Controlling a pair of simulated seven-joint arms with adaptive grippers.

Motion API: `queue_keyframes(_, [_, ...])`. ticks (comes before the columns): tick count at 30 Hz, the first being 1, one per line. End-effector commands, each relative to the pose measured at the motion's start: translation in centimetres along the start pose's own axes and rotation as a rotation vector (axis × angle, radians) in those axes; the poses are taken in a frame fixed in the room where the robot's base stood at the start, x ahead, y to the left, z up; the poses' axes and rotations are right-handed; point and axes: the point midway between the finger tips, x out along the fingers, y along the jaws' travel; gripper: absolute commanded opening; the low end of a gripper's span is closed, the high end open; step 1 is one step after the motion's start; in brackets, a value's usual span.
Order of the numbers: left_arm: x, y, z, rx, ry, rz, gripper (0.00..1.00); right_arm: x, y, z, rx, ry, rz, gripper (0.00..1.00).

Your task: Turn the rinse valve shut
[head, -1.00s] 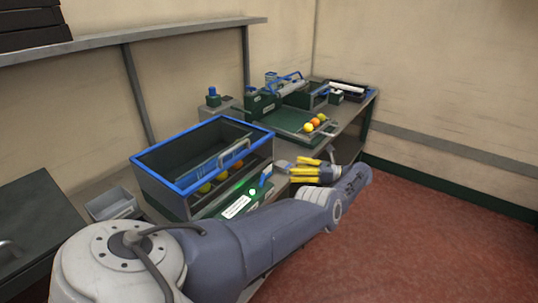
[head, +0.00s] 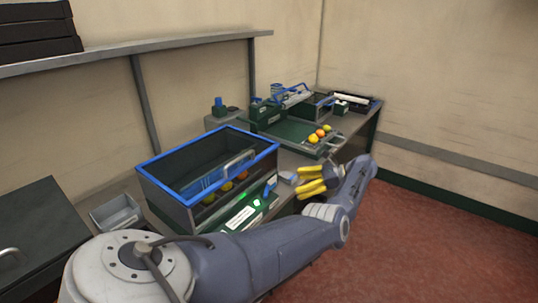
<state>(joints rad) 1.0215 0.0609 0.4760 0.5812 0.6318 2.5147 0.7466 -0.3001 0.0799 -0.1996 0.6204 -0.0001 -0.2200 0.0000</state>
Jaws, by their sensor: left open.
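A small blue lever (head: 271,182), which looks like the rinse valve, stands at the right end of a green panel (head: 246,214) with a white label and a lit green light. The panel is on the front of a blue-rimmed tank (head: 160,165). My left gripper (head: 300,181), with yellow fingers, is to the right of the lever. Its fingers are apart, point left and hold nothing that I can see. A gap shows between the fingers and the lever. My right gripper is not in view.
Several fruits (head: 225,187) show in the tank's front opening. A green tray (head: 290,132) with several fruits (head: 320,133) lies further back on the bench. A grey bin (head: 116,212) stands left of the tank. A small grey block (head: 287,177) lies by the fingers.

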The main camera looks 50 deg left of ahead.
Motion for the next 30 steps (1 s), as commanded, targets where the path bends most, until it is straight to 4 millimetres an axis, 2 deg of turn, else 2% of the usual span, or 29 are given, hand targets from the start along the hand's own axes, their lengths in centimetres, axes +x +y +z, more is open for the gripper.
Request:
queue_keyframes(12, [7.4,0.0,0.1,-0.002,-0.004,-0.001,0.87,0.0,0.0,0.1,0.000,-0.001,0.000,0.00])
queue_keyframes(18, [10.3,0.0,0.1,-0.002,-0.003,-0.001,0.87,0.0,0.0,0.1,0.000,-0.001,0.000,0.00])
queue_keyframes(24, [12.1,0.0,0.1,-0.001,-0.001,0.000,0.87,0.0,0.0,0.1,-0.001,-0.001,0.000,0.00])
queue_keyframes(30, [12.8,0.0,0.1,-0.001,-0.002,-0.002,0.87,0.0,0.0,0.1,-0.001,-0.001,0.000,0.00])
